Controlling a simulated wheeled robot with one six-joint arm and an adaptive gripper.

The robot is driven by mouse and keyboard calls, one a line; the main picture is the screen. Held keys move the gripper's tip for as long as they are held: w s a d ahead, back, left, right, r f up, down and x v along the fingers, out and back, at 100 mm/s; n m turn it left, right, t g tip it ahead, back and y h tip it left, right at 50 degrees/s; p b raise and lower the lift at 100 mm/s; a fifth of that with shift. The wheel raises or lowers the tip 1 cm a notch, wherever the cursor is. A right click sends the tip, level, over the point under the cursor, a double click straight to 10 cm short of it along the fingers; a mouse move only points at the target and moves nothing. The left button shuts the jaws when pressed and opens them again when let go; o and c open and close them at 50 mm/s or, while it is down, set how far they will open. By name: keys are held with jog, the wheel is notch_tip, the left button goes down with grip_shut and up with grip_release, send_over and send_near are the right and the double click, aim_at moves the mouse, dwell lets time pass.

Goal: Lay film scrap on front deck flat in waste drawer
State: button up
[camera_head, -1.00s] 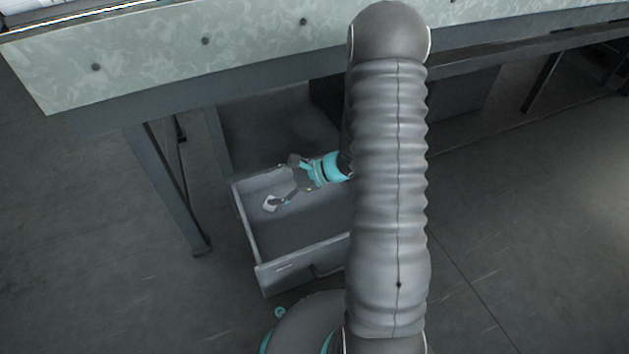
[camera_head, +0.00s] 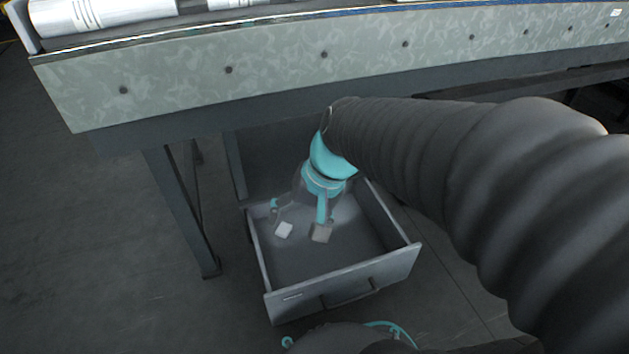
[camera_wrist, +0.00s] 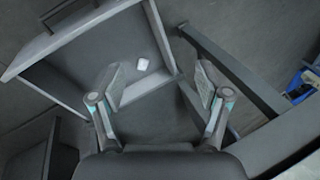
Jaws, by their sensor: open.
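A small white piece, which looks like the film scrap (camera_head: 284,230), lies in the left part of the open waste drawer (camera_head: 268,262). In the wrist view the scrap (camera_wrist: 142,64) appears on the drawer floor near a side wall, beyond my fingertips and apart from them. It looks flat, but it is too small to be sure. My gripper (camera_head: 298,222) reaches down over the back of the drawer with its fingers spread. In the wrist view my gripper (camera_wrist: 160,82) is open with nothing between its pads.
The machine's pale patterned front panel (camera_head: 275,62) runs above the drawer, with shiny rolls (camera_head: 105,12) on top at left. A table leg (camera_head: 183,212) stands left of the drawer. A blue object (camera_wrist: 303,84) shows at the wrist view's right edge. The rest of the drawer floor looks bare.

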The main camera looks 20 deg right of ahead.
jog(key=s+d+r+n+t+h, duration=0.3)
jog(key=s+d+r, duration=0.1)
jog(key=s+r, duration=0.1)
jog(key=shift+s+r+n+h, duration=0.15)
jog(key=shift+r+n+h, duration=0.15)
jog(key=shift+r, duration=0.15)
dwell(0.9)
